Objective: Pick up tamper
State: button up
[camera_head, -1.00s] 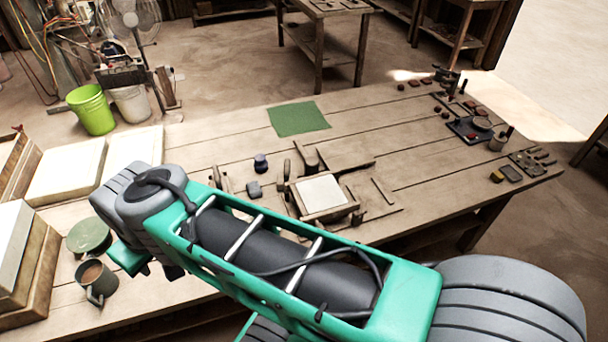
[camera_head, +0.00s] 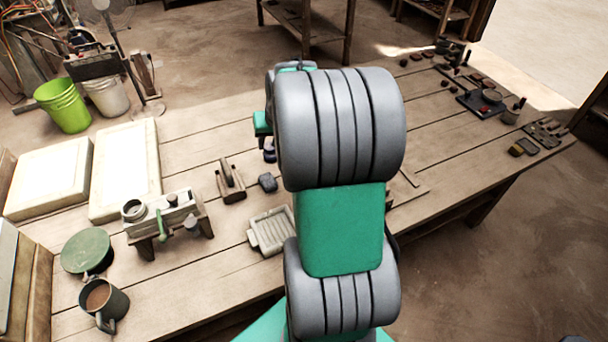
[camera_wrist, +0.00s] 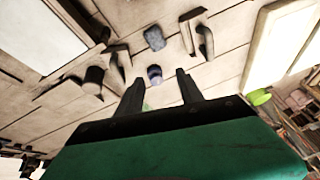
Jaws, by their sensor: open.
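A small dark blue, round-topped object (camera_head: 269,151), which looks like the tamper, stands on the bench just left of my arm, which partly hides it in the head view. In the wrist view the blue object (camera_wrist: 154,74) shows beyond and between my fingertips. My gripper (camera_wrist: 157,86) is open and empty, with its two dark fingers apart. The blue object appears apart from both fingers.
A grey-blue block (camera_head: 268,183) and a wooden piece with uprights (camera_head: 231,184) stand near the blue object. A slatted tray (camera_head: 270,232) lies in front. A white-topped press frame (camera_wrist: 42,38) shows in the wrist view. Two pale slabs (camera_head: 124,168) (camera_head: 47,178) lie left.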

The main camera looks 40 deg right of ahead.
jog(key=d+f+m, duration=0.1)
jog(key=d+f, duration=0.2)
jog(key=d, duration=0.1)
jog(key=d+f, duration=0.3)
jog(key=d, duration=0.1)
jog(key=d+f+m+b, duration=0.1)
jog(key=d+f, duration=0.2)
jog(key=d, duration=0.1)
jog(key=shift+s+m, duration=0.3)
jog(key=shift+s, duration=0.05)
jog(key=p+x, duration=0.1)
jog(key=x, duration=0.6)
jog(key=shift+d+f+p, duration=0.2)
jog(key=shift+f+p, duration=0.05)
jog(key=shift+p, duration=0.15)
jog(key=shift+s, duration=0.1)
jog(key=shift+c, duration=0.2)
grip_shut()
jog(key=shift+r, duration=0.1)
